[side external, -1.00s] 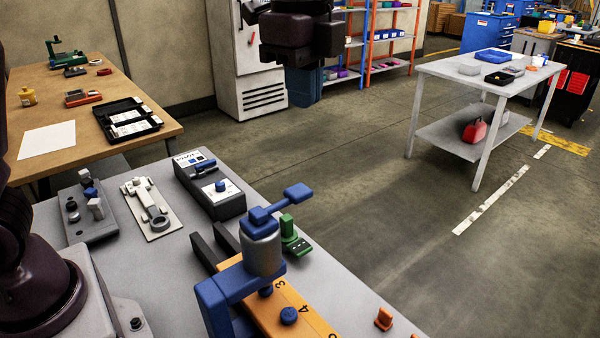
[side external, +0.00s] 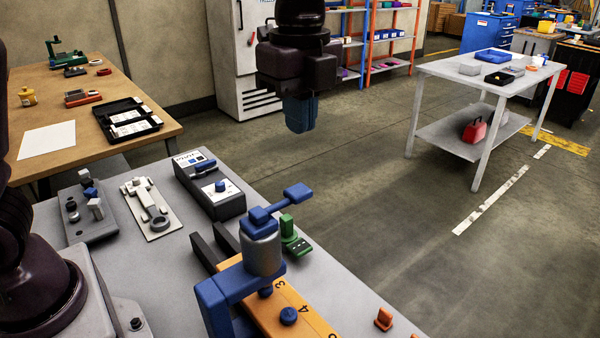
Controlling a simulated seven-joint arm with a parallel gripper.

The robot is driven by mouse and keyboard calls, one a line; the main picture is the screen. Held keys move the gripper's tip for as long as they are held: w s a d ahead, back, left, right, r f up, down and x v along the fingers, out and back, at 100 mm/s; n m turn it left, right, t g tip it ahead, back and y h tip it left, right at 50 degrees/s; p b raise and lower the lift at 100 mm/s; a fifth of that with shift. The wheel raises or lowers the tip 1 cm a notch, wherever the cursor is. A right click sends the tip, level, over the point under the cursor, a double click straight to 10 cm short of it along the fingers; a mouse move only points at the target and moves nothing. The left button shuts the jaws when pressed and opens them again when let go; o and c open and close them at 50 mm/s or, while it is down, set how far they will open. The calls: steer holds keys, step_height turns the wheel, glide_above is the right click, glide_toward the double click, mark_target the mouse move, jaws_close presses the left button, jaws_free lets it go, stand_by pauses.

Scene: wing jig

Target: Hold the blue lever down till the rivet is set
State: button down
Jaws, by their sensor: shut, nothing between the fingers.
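The blue lever (side external: 297,192) sticks out to the right from the top of the rivet press. The press has a grey metal cylinder (side external: 262,250) and a blue frame (side external: 228,284). It stands over an orange bar (side external: 310,316) marked with numbers and bearing blue round rivet heads (side external: 289,316). Whether a rivet is set under the press cannot be seen. My gripper (side external: 301,126), with blue fingers pressed together, hangs in the picture above the lever, apart from it and empty.
A green clamp-like part (side external: 291,232) stands close beside the press. A control box (side external: 210,186), a grey fixture plate (side external: 151,208) and small orange parts (side external: 384,319) sit on the grey bench (side external: 170,262). The air around the lever is clear.

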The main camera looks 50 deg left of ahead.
mark_target(306, 186)
step_height(306, 186, down, 9)
steer(key=shift+f, duration=0.15)
stand_by(0.4)
steer(key=f+g, duration=0.2)
steer(key=shift+w+g, duration=0.4)
steer(key=shift+f, duration=0.7)
stand_by(1.2)
steer(key=w+v, duration=0.1)
steer(key=v, duration=1.3)
steer(key=shift+w, duration=0.35)
